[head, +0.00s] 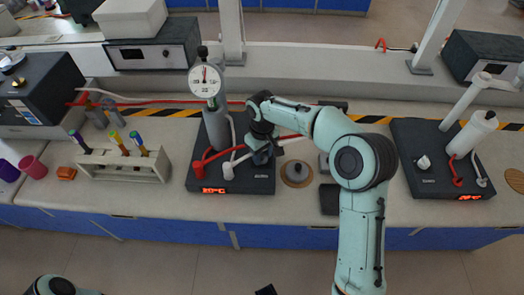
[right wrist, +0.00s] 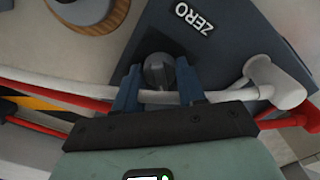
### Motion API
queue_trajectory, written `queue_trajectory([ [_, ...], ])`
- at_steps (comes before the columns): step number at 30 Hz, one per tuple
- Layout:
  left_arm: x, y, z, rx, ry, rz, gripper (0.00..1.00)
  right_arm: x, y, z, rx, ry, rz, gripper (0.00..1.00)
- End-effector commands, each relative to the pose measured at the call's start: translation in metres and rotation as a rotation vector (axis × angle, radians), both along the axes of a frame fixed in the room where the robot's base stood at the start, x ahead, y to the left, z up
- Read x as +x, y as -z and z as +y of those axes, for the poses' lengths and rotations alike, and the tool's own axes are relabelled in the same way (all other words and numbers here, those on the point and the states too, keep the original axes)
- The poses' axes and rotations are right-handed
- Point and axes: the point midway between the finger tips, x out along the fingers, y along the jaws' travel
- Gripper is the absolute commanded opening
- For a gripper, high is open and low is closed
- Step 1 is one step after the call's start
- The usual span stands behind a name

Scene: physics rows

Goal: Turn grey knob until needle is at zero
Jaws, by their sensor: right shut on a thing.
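The grey knob (right wrist: 158,70) sits on a dark plate next to the word ZERO in the right wrist view. My right gripper (right wrist: 158,84) has its blue fingers on both sides of the knob and is shut on it. In the head view the right gripper (head: 262,154) is low over the black base unit (head: 245,183), and the knob is hidden there. The round white dial (head: 205,80) stands on a grey cylinder at that unit. Its thin red needle points roughly up; its markings are too small to read. My left gripper is not seen.
White and red hoses (head: 203,163) run close to the gripper. A round wooden-rimmed disc (head: 296,173) lies to the right. A tube rack (head: 122,163) stands left, and a second black unit (head: 432,178) stands right. The bench front between them is mostly clear.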

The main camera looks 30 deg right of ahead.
Motion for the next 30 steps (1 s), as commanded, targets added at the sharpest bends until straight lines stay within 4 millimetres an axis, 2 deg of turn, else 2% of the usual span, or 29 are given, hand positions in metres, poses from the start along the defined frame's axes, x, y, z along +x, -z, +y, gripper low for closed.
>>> queue_trajectory([
  [17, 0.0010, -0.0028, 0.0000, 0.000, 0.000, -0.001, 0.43, 0.0010, -0.0018, -0.0005, -0.001, -0.038, -0.005, 0.09],
  [18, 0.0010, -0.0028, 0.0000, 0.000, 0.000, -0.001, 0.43, 0.0010, -0.0018, -0.0005, -0.001, -0.037, -0.005, 0.46],
  [20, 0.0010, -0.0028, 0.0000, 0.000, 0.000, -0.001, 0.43, 0.0010, -0.0017, -0.0004, -0.001, -0.037, -0.005, 0.65],
  [30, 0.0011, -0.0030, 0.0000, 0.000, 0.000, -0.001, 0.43, 0.0006, -0.0030, -0.0001, 0.000, -0.037, -0.003, 0.65],
])
